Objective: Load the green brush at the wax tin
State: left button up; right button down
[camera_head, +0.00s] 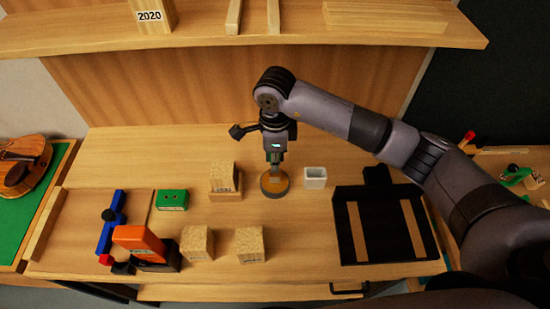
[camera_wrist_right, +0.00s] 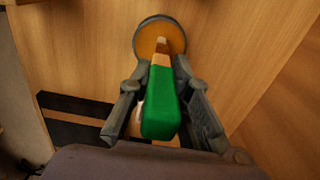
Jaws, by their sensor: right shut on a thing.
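My right gripper (camera_wrist_right: 160,105) is shut on the green brush (camera_wrist_right: 161,108), whose green handle lies between the fingers in the right wrist view. The brush's light wooden end reaches to the wax tin (camera_wrist_right: 150,30), a round tin with a dark rim and amber wax. In the head view the right gripper (camera_head: 274,158) points down over the wax tin (camera_head: 275,183), in the middle of the bench. The brush tip is over or in the wax; I cannot tell whether it touches. My left gripper is not in view.
A black tray (camera_head: 385,230) is at right. An orange tool (camera_head: 140,241), a green box (camera_head: 172,200) and more blocks (camera_head: 249,245) are left and front. A shelf (camera_head: 230,38) runs behind.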

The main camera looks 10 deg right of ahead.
jog(key=shift+s+f, duration=0.1)
jog(key=shift+f, duration=0.05)
dwell(1.2)
jog(key=shift+r+p, duration=0.3)
jog(key=shift+r, duration=0.85)
jog(key=shift+r+p, duration=1)
jog(key=shift+r, duration=1.45)
jog(key=shift+s+d+f+n+b, duration=0.15)
jog(key=shift+d+n+b, duration=0.2)
jog(key=shift+n, duration=0.25)
jog(key=s+d+n+b, duration=0.2)
jog(key=s+d+n, duration=0.2)
jog(key=n, duration=0.5)
jog(key=s+d+n+b, duration=0.3)
jog(key=s+n, duration=0.4)
jog(key=n, duration=0.3)
jog(key=shift+s+d+f, duration=0.25)
jog(key=shift+d+f, duration=0.05)
jog(key=shift+d, duration=0.25)
